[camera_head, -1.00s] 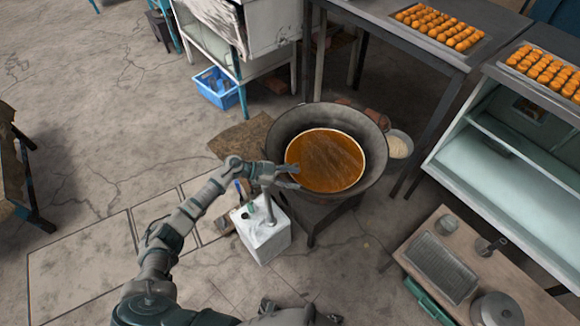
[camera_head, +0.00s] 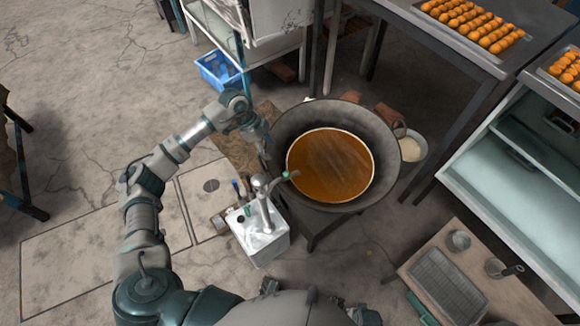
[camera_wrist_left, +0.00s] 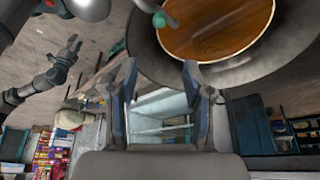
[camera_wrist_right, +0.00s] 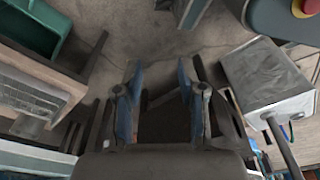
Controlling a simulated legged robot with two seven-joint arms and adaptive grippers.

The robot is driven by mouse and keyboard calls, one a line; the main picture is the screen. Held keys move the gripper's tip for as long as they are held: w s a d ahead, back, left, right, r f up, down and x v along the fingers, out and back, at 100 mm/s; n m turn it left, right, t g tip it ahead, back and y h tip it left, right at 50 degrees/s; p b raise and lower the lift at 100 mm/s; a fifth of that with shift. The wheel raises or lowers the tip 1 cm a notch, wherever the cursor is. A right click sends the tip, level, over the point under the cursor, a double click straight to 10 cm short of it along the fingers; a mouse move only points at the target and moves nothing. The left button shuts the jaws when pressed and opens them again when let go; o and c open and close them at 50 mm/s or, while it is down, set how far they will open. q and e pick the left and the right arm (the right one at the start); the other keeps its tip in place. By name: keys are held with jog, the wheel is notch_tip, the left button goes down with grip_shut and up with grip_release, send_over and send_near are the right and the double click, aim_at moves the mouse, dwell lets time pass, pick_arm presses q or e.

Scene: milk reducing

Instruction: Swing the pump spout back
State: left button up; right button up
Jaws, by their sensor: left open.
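The metal pump (camera_head: 262,200) stands upright on a white canister (camera_head: 262,240) left of the wok. Its spout (camera_head: 285,178) points right, with its green-tipped end at the wok's left rim. The green tip (camera_wrist_left: 160,19) and rounded pump head (camera_wrist_left: 88,8) also show at the top of the left wrist view. My left gripper (camera_head: 262,150) is open and empty, behind the spout beside the wok's left rim, apart from the pump. My right gripper (camera_wrist_right: 160,85) is open and empty in its wrist view, with the canister (camera_wrist_right: 265,75) to its right.
A wide dark wok (camera_head: 388,160) of orange-brown liquid (camera_head: 330,165) stands close right of the pump. A low wooden table (camera_head: 480,300) with utensils is at lower right. Trays of orange pieces (camera_head: 480,25) lie on tables at the back right.

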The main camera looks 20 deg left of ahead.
pick_arm(q)
send_near(286, 173)
jog(key=x, duration=0.3)
jog(key=b+x, duration=0.1)
jog(key=x, duration=0.2)
jog(key=b+x, duration=0.1)
jog(key=x, duration=0.2)
jog(key=shift+d, duration=0.45)
jog(key=shift+a+f, duration=0.15)
jog(key=shift+f, duration=0.05)
jog(key=shift+w+a+f, duration=0.1)
jog(key=shift+a+f, duration=0.1)
jog(key=shift+a, duration=0.5)
jog(key=shift+d+r, duration=0.15)
jog(key=shift+d, duration=0.25)
jog(key=c, duration=1)
jog(key=shift+d, duration=0.15)
grip_shut()
pick_arm(e)
jog(key=r, duration=0.1)
jog(key=w+r, duration=0.1)
jog(key=r, duration=0.1)
jog(key=w+r, duration=0.1)
jog(key=r, duration=0.1)
jog(key=shift+w+a+r, duration=0.1)
jog(key=shift+a+r, duration=0.1)
jog(key=shift+a, duration=0.05)
